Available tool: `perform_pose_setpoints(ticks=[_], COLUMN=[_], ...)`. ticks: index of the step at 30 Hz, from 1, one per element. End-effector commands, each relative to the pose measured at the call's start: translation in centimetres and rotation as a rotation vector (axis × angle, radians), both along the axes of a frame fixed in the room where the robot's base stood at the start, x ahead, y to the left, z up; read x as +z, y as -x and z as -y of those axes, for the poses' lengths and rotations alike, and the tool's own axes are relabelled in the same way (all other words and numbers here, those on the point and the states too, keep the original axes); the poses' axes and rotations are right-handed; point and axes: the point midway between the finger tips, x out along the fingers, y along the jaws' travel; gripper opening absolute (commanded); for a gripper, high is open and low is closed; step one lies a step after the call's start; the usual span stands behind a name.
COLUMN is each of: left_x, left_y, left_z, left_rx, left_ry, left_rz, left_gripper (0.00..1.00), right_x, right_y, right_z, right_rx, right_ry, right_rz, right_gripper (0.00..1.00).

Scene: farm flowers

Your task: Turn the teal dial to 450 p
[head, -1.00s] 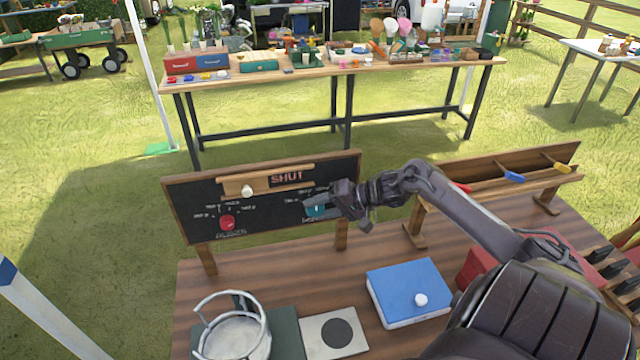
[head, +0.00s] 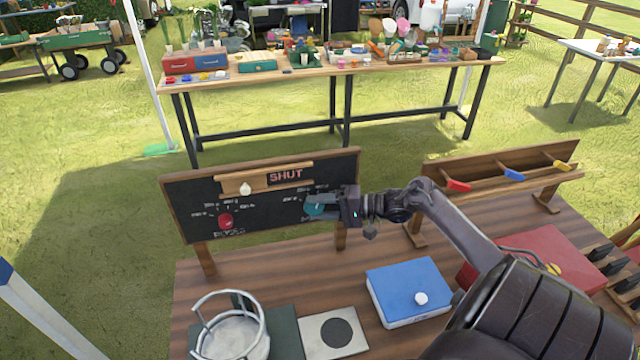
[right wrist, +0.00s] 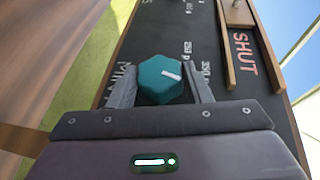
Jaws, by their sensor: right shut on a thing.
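The teal dial (head: 314,206) is on the right part of the black board (head: 262,205). In the right wrist view the teal dial (right wrist: 160,80) is a six-sided knob with a white pointer mark. Chalk marks such as 250 p and 350 p show around it; the pointer aims toward the 350 p side, and I cannot read a 450 p mark. My right gripper (head: 322,206) is shut on the dial, with one finger on each side of it in the right wrist view (right wrist: 162,88). My left gripper is not in view.
A red dial (head: 226,221) and a wooden slider with a white knob (head: 246,188) beside a SHUT sign (head: 286,175) are on the same board.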

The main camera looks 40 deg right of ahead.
Motion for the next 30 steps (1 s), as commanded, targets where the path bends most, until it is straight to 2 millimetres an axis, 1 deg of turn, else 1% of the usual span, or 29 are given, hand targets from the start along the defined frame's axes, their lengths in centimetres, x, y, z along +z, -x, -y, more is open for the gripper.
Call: perform_pose_setpoints(ticks=[5, 6, 9, 10, 17, 20, 23, 30], left_x=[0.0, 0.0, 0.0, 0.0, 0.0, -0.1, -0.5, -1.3], left_y=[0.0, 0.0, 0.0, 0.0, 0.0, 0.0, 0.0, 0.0], left_z=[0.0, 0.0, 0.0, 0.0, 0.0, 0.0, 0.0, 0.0], left_rx=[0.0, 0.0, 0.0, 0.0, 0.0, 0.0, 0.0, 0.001], left_ry=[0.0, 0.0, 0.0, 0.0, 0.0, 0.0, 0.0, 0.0], left_rz=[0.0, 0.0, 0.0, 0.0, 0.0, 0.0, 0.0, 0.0], left_gripper=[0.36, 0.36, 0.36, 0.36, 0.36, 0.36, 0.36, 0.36], right_x=[0.0, 0.0, 0.0, 0.0, 0.0, -0.1, 0.0, 0.6], right_y=[0.0, 0.0, 0.0, 0.0, 0.0, 0.4, 1.3, 4.5], right_z=[0.1, 0.1, 0.1, 0.1, 0.0, 0.3, 1.1, 3.6], right_rx=[-0.003, -0.003, -0.002, -0.002, -0.001, -0.001, -0.002, -0.002], right_ry=[0.002, 0.002, 0.001, 0.001, 0.001, 0.002, 0.003, 0.004], right_rz=[0.0, 0.0, -0.001, -0.001, -0.001, -0.002, -0.003, -0.003], right_gripper=[0.22, 0.5, 0.63, 0.66, 0.66, 0.66, 0.66, 0.66])
